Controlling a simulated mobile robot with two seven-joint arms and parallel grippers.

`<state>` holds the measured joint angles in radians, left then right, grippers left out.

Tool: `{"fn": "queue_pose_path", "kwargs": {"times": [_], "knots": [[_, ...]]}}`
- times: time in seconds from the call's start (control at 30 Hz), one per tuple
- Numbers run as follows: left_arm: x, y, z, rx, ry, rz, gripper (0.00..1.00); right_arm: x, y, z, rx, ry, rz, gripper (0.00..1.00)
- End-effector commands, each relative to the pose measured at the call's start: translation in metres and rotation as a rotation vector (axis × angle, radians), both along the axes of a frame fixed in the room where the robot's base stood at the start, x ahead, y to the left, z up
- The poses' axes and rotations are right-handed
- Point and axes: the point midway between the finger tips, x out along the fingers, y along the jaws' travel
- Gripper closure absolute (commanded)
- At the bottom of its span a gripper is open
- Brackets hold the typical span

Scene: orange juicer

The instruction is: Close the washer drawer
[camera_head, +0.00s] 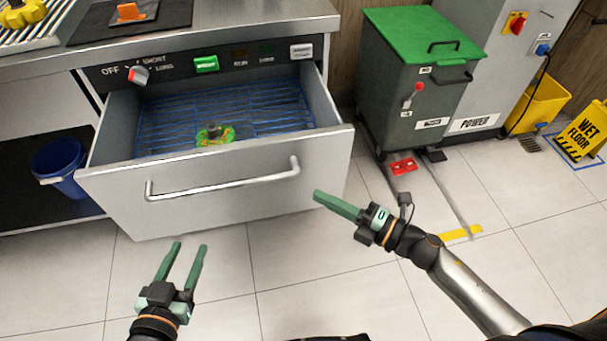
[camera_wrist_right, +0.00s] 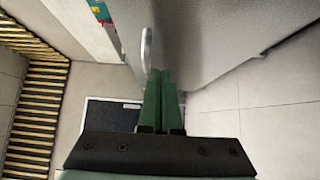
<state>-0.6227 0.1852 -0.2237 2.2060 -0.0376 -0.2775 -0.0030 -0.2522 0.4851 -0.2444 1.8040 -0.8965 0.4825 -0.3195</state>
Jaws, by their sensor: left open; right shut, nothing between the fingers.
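The washer drawer (camera_head: 240,185) is pulled out from under the counter, with a blue wire rack (camera_head: 165,118) inside and a green and orange item (camera_head: 214,135) on the rack. Its bar handle (camera_head: 222,181) runs across the front. My left gripper (camera_head: 190,250) is open and empty, below and in front of the drawer's left half. My right gripper (camera_head: 318,196) is shut and empty, close to the drawer front's right end. In the right wrist view the shut fingers (camera_wrist_right: 162,75) point along the drawer front (camera_wrist_right: 200,40), near the handle (camera_wrist_right: 146,50); I cannot tell whether they touch.
A control panel (camera_head: 220,62) with a knob and buttons sits above the drawer. A grey bin with a green lid (camera_head: 424,35) stands to the right. A blue bucket (camera_head: 60,165) is at the left. A yellow wet floor sign (camera_head: 583,130) stands far right. The floor in front is clear.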

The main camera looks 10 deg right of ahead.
Motion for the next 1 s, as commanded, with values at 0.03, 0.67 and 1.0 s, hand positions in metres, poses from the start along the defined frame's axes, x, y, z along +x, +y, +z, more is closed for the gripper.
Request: {"fn": "queue_pose_path", "kwargs": {"times": [0.03, 0.67, 1.0], "knots": [[0.001, 0.0, 0.001, 0.0, -0.005, -0.001, 0.5, 0.009, 0.008, 0.001, 0.002, -0.002, 0.0, 1.0], [0.012, -0.001, 0.042, -0.001, -0.174, -0.015, 0.5, 0.073, 0.033, -0.001, 0.002, 0.002, -0.001, 1.0], [0.012, -0.001, 0.042, -0.001, -0.175, -0.014, 0.5, 0.074, 0.033, 0.0, 0.002, 0.002, -0.001, 1.0]]}}
